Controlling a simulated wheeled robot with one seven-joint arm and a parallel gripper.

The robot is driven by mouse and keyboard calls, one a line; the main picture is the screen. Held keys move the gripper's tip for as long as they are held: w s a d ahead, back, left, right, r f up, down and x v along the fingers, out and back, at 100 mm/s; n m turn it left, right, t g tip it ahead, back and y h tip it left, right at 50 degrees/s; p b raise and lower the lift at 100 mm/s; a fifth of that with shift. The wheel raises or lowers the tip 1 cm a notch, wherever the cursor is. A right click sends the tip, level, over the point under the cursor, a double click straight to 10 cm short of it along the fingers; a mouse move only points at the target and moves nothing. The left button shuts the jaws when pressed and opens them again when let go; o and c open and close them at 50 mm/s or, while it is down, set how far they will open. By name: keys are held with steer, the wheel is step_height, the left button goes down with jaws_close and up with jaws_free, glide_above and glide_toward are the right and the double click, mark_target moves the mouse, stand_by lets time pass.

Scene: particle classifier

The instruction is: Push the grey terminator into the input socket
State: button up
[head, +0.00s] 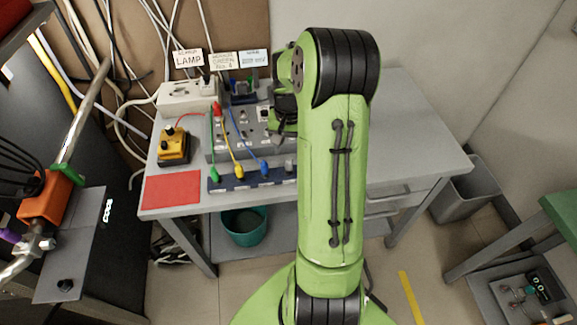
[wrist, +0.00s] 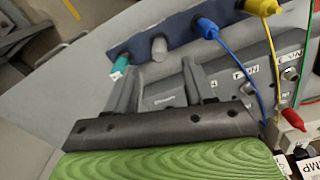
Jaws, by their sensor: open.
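The grey terminator (wrist: 158,48) is a short grey cylinder standing in the dark blue holder strip (wrist: 178,38), between a teal plug and a blue plug. It also shows in the head view (head: 289,165), just left of my arm. My gripper (wrist: 160,78) is open and empty; its two fingers point toward the strip, apart from the terminator. In the head view my gripper is mostly hidden behind my arm. The grey instrument box (head: 232,132) has several sockets, with one metal socket (wrist: 290,73) clear in the wrist view. I cannot tell which is the input socket.
Blue (wrist: 206,28), yellow (wrist: 262,6) and teal (wrist: 119,67) plugs stand in the strip; cables run from blue and yellow to the box. A yellow-black device (head: 173,146) and red mat (head: 171,189) lie left. The table's right side (head: 415,125) is clear.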

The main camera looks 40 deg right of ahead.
mark_target(289, 159)
step_height(289, 159, down, 6)
steer(key=shift+s+a+r+b, duration=0.1)
steer(key=shift+a+b, duration=0.05)
steer(key=shift+b, duration=0.75)
jaws_close()
